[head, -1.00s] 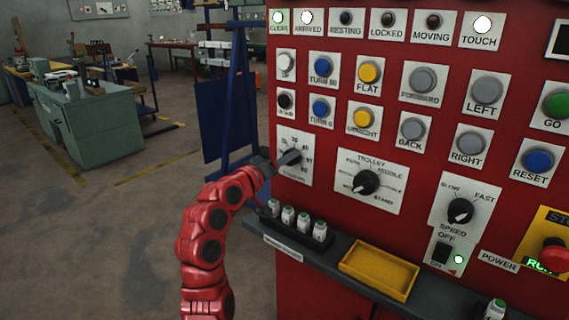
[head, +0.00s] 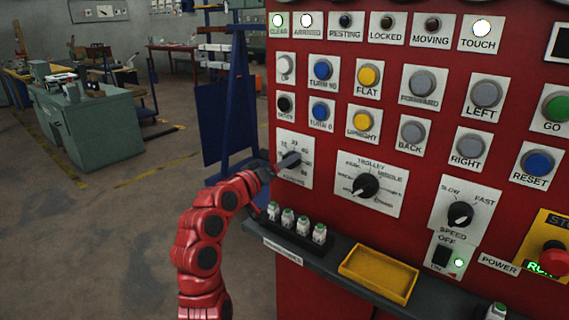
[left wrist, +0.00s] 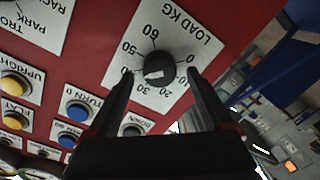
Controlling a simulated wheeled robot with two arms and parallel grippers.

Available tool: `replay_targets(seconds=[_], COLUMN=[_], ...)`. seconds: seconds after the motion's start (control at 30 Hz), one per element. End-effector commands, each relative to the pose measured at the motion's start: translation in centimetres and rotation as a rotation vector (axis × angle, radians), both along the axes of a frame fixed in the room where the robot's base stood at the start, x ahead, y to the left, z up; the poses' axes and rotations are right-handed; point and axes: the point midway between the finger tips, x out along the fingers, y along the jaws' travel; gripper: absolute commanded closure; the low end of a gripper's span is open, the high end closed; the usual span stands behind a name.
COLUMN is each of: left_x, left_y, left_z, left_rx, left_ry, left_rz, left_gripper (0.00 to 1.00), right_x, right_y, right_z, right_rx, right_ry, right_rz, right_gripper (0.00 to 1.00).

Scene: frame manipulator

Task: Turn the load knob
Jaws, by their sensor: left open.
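The load knob (left wrist: 158,68) is a round black knob with a pale mark on its face. It sits on a white LOAD KG dial plate (left wrist: 178,38) with printed numbers, on the red panel. The plate also shows at the panel's left edge in the head view (head: 303,146). My left gripper (left wrist: 160,73) is open, with one dark fingertip on each side of the knob and gaps visible between. In the head view, my left gripper (head: 277,167) reaches the dial from the left and hides part of it. My right gripper is not in view.
The trolley knob (head: 365,185) is right of the load dial. Buttons (head: 321,110) are above it. A shelf below holds several small white bottles (head: 288,218) and a yellow tray (head: 379,274). A blue stand (head: 226,115) is behind, left of the panel.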

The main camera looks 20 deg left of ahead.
Motion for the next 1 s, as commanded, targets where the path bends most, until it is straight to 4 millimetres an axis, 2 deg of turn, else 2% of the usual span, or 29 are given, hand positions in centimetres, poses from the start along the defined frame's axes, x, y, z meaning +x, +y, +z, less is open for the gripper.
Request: replay_targets(seconds=[0.17, 0.4, 0.6, 0.8, 1.0], left_x=[-3.3, -9.4, -13.4, -15.3, -15.6], left_y=[1.3, 3.3, 4.6, 5.1, 5.1], left_z=[0.2, 0.5, 0.5, 0.6, 0.6], left_rx=[0.0, -0.002, -0.001, 0.0, 0.0], left_ry=[-0.004, -0.007, -0.004, -0.003, -0.002], left_rz=[0.006, 0.007, 0.006, 0.002, 0.001], left_gripper=[0.15, 0.15, 0.15, 0.15, 0.15], right_x=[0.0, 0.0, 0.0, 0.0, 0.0], right_y=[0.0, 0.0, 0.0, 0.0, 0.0], right_z=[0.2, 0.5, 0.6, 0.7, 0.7], right_rx=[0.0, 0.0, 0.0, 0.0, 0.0], right_ry=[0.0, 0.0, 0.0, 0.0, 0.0], right_rz=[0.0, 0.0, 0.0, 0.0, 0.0], right_gripper=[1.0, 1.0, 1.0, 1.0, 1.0])
